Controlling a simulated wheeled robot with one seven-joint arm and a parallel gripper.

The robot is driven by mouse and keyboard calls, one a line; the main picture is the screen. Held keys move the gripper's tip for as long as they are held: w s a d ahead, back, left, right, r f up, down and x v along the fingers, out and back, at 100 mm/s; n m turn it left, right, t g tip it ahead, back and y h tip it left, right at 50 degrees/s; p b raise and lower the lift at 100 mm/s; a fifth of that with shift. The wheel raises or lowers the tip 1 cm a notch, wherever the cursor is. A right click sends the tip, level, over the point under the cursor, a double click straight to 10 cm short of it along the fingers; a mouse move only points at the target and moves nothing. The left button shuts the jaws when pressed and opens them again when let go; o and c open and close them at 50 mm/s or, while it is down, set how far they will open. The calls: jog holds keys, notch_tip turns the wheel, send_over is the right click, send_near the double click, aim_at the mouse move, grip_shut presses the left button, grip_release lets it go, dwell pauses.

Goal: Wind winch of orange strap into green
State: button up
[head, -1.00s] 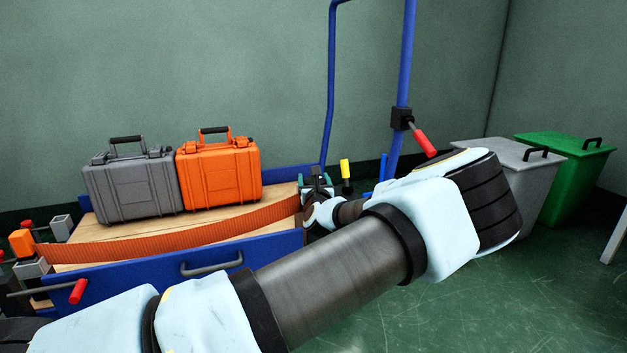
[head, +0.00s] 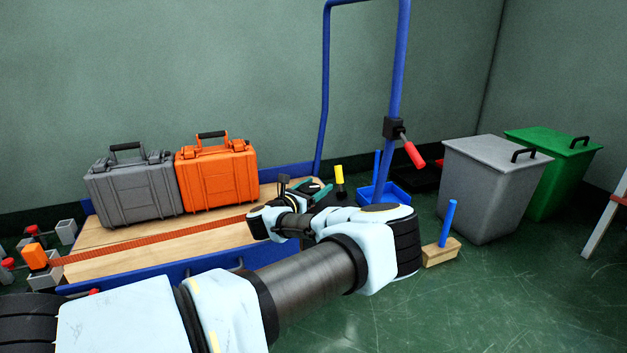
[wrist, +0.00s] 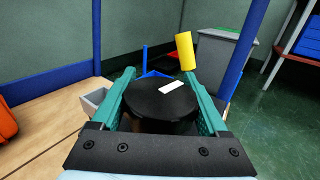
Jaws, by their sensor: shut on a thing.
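The orange strap (head: 150,239) runs across the wooden deck from an orange end piece (head: 36,256) at the left to my gripper's area, in front of two cases. It shows as a thin, straight band. My gripper (head: 310,193) is at the right end of the deck. In the wrist view its teal fingers (wrist: 158,73) are shut on the sides of a round black knob (wrist: 160,100) with a white mark pointing to the upper right. A yellow handle (wrist: 185,51) stands just beyond the knob. The winch body is mostly hidden, and I cannot make out a green zone.
A grey case (head: 132,190) and an orange case (head: 216,178) stand on the deck. A blue post (head: 396,80) with a red-handled crank (head: 413,153) rises behind my gripper. A brush (head: 442,250), a grey bin (head: 485,190) and a green bin (head: 560,165) are at the right.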

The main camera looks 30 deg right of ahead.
jog(key=shift+s+d+m+g+h+p, duration=0.15)
jog(key=shift+m+g+h+p, duration=0.1)
jog(key=shift+m+g, duration=0.45)
jog(key=shift+s+a+m+g+h+p, duration=0.15)
jog(key=shift+m+g+h, duration=0.25)
jog(key=shift+g, duration=0.55)
jog(key=shift+s+d+m+g+h+p, duration=0.15)
jog(key=shift+m+g, duration=0.45)
jog(key=shift+g, duration=0.25)
jog(key=o, duration=1.2)
jog(key=shift+o, duration=0.2)
jog(key=s+a+p, duration=0.1)
jog(key=a+p, duration=0.4)
jog(key=a, duration=0.5)
jog(key=shift+s+a, duration=0.3)
jog(key=shift+a, duration=0.05)
